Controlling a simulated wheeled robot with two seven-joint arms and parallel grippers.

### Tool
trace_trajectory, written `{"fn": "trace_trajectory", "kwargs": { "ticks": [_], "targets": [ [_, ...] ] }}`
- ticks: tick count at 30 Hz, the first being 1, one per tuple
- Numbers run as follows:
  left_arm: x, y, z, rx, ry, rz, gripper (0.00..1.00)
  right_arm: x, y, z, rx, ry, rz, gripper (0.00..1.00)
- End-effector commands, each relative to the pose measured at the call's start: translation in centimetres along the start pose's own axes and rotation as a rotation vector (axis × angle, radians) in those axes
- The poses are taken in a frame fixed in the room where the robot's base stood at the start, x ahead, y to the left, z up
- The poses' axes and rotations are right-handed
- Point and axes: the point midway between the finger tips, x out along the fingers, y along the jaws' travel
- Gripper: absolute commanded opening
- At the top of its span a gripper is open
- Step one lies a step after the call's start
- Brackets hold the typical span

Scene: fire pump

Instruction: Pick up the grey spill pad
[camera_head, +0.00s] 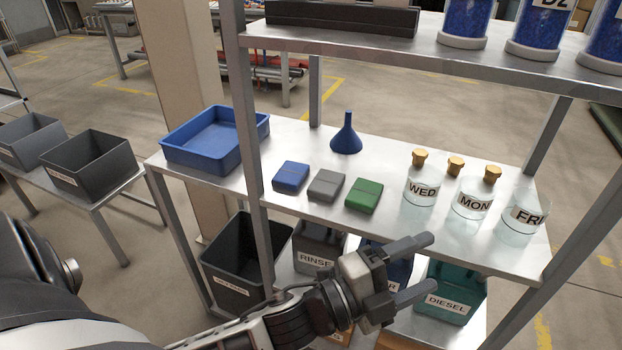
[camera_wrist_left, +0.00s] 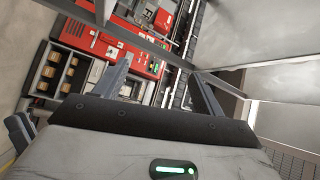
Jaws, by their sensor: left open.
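The grey spill pad (camera_head: 326,186) lies flat on the metal shelf (camera_head: 290,136), between a blue pad (camera_head: 291,177) on its left and a green pad (camera_head: 363,195) on its right. My left gripper (camera_head: 418,267) is open and empty, in front of the shelf's front edge and to the right of the grey pad. Its fingers point right. In the left wrist view the open fingers (camera_wrist_left: 158,90) show with nothing between them, and no pad is in sight. My right gripper is not in view.
A blue tray (camera_head: 215,150) and a blue funnel (camera_head: 347,135) stand on the shelf. Labelled glass bottles (camera_head: 470,197) stand at its right. A shelf post (camera_head: 247,120) rises left of the pads. The upper shelf (camera_head: 460,60) overhangs behind. Bins, including a teal one (camera_head: 450,288), stand below.

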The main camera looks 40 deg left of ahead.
Motion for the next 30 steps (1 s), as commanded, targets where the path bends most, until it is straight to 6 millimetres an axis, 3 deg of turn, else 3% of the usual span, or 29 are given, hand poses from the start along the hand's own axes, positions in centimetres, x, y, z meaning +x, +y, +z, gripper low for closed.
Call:
{"fn": "trace_trajectory", "kwargs": {
  "ticks": [1,3,6,8,9,11,12,15,18,23,30],
  "targets": [
    [1.5,-2.3,-2.6,0.358,0.194,-0.077,0.70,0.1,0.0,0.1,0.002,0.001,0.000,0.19],
    [1.7,-3.3,-6.2,0.864,0.459,-0.196,0.70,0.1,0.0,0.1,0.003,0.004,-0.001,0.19],
    [0.0,-1.5,-8.0,1.558,0.848,-0.371,0.70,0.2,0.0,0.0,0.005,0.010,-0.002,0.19],
    [-1.6,0.4,-6.4,1.940,1.106,-0.463,0.70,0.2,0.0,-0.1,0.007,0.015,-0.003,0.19],
    [-2.6,1.4,-4.2,2.165,1.292,-0.514,0.70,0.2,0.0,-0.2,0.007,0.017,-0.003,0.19],
    [-4.1,2.2,0.3,2.440,1.592,-0.564,0.70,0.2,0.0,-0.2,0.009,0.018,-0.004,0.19],
    [-5.0,2.0,3.6,-2.487,-1.742,0.559,0.70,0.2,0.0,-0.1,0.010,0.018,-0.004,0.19],
    [-7.2,-0.4,11.6,-1.993,-1.703,0.400,0.70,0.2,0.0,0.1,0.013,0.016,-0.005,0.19],
    [-9.0,-3.5,16.7,-1.684,-1.707,0.298,0.70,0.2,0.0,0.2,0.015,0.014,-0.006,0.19],
    [-10.2,-6.4,20.3,-1.472,-1.722,0.226,0.70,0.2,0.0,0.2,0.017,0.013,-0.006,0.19],
    [-7.5,-7.3,23.5,-1.453,-1.725,0.220,0.70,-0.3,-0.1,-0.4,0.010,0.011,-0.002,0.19]
  ]
}}
